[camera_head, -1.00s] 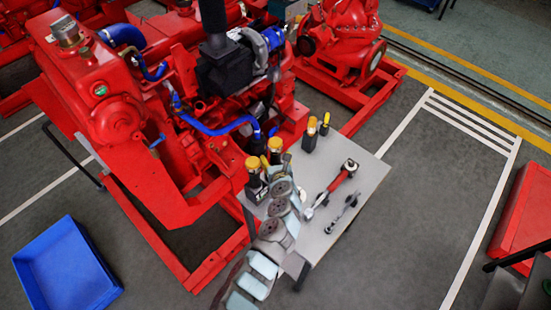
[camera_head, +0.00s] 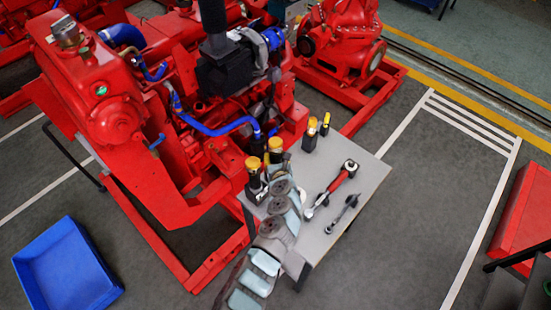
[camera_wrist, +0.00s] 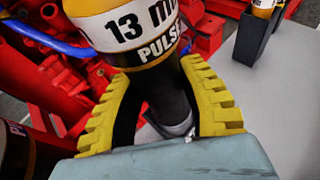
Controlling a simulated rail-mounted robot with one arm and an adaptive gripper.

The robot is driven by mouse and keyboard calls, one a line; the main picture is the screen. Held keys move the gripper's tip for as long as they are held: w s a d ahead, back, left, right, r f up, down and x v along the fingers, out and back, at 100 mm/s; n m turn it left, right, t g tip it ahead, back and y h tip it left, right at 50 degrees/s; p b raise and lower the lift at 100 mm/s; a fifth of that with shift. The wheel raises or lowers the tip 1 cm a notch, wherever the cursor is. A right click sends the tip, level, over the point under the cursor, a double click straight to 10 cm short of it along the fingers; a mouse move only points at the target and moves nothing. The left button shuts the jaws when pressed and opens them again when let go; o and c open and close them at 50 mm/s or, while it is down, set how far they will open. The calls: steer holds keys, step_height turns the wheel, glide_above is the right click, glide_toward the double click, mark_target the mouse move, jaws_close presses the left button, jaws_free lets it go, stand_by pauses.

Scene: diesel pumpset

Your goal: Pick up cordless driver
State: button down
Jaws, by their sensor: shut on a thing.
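The cordless driver (camera_wrist: 130,25) fills the top of the wrist view, with a yellow, white and black body marked "13" and "PULSE". My gripper (camera_wrist: 157,85) has its yellow toothed fingers on both sides of the driver's black grip and is shut on it. In the head view the driver's yellow and white top (camera_head: 275,146) shows just beyond my gripper (camera_head: 277,162), over the grey table's left side. My arm hides its lower part. I cannot tell whether it touches the table.
A similar black and yellow tool (camera_head: 256,184) stands close on the left. Others (camera_head: 310,136) stand at the table's back edge. A red-handled tool (camera_head: 335,186) and a dark tool (camera_head: 343,213) lie on the grey table (camera_head: 368,175). The red engine (camera_head: 120,110) is close on the left.

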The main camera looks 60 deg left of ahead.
step_height(320, 180, up, 18)
steer(key=shift+p, duration=0.95)
steer(key=c, duration=1.3)
jaws_free()
jaws_close()
